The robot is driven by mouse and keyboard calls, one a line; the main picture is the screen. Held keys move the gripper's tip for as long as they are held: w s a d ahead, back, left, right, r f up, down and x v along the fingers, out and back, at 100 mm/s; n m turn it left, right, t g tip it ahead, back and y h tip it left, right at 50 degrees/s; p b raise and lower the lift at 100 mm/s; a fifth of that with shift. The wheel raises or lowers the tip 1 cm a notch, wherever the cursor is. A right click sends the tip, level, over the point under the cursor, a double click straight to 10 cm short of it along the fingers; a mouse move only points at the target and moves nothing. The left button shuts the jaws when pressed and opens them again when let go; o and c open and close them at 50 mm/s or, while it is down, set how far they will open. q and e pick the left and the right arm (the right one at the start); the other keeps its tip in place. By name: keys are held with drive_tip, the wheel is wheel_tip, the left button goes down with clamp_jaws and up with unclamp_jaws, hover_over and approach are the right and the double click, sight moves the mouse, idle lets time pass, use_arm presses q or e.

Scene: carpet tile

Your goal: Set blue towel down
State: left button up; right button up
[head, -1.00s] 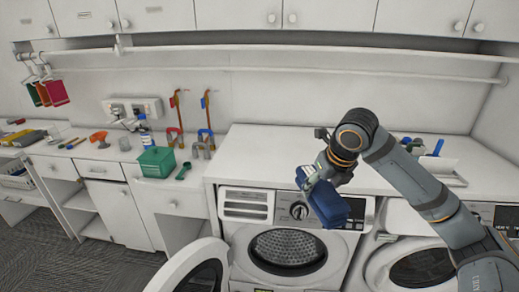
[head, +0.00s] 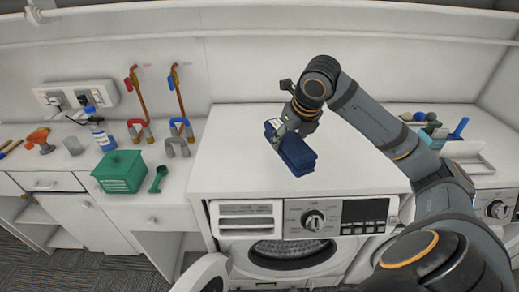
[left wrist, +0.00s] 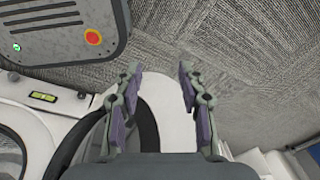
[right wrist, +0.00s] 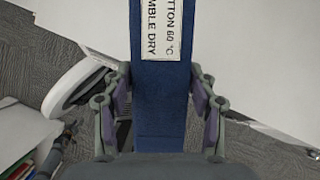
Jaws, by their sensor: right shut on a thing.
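The folded blue towel (head: 294,152) is over the white countertop (head: 235,150) above the washing machine in the head view. I cannot tell whether it touches the top. My right gripper (head: 284,132) is shut on one end of it. In the right wrist view the blue towel (right wrist: 160,95) runs between the fingers of my right gripper (right wrist: 162,105), with a white care label facing the camera. My left gripper (left wrist: 160,95) is open and empty in the left wrist view, over the floor and an open round machine door.
A washing machine (head: 308,222) with its round door (head: 205,275) open stands under the countertop. A white tray (head: 468,160) with small items is at the right. The countertop around the towel is clear.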

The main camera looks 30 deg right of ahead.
sight(269, 132)
drive_tip(key=w+f+p, duration=0.1)
drive_tip(key=w, duration=0.2)
drive_tip(key=w+f+p, duration=0.1)
drive_tip(key=w+p, duration=0.1)
drive_tip(key=w, duration=0.1)
drive_tip(key=w+f+p, duration=0.1)
drive_tip(key=w, duration=0.2)
drive_tip(key=shift+w+d+f+p, duration=0.2)
drive_tip(key=shift+f+p, duration=0.1)
drive_tip(key=shift+p, duration=0.1)
drive_tip(key=x, duration=0.2)
drive_tip(key=w+p+x, duration=0.1)
drive_tip(key=x, duration=0.3)
drive_tip(key=shift+w+p, duration=0.35)
drive_tip(key=shift+w+d+f, duration=0.1)
drive_tip(key=shift+w+f, duration=0.25)
drive_tip(key=shift+f, duration=0.05)
wheel_tip(269, 132, down, 3)
drive_tip(key=shift+r+p, duration=0.1)
drive_tip(key=shift+p, duration=1.15)
drive_tip(key=shift+w+f+b, duration=0.1)
drive_tip(key=shift+f+b, duration=0.25)
drive_tip(key=shift+f, duration=0.15)
drive_tip(key=o, duration=1.2)
drive_tip(key=shift+o, duration=0.6)
drive_tip(key=shift+r, duration=0.1)
